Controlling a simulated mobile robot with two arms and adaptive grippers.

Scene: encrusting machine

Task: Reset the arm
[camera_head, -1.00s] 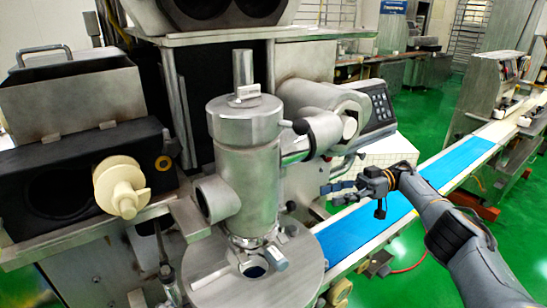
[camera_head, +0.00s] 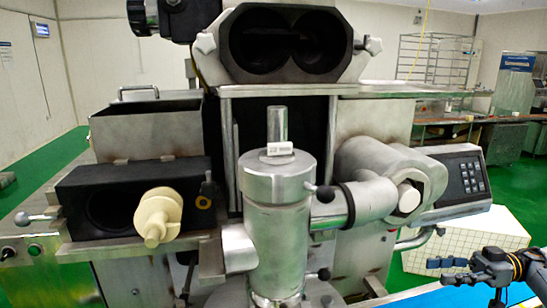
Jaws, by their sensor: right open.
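My right gripper (camera_head: 440,271) shows at the lower right edge, with its dark fingers pointing left. Its fingers are apart and nothing is between them. Only the gripper and a bit of my right wrist are in view; the rest of the arm is cut off by the frame. The gripper appears in front of a white gridded panel (camera_head: 480,235) and below the keypad panel (camera_head: 462,180). The encrusting machine's steel cylinder (camera_head: 278,205) stands upright in the middle. My left gripper is not in view.
A cream-coloured screw part (camera_head: 158,215) sticks out of the dark block (camera_head: 100,195) on the left. A twin-bore housing (camera_head: 285,45) is above. A blue conveyor belt (camera_head: 430,298) shows at the bottom right. Green floor lies open on the far left and right.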

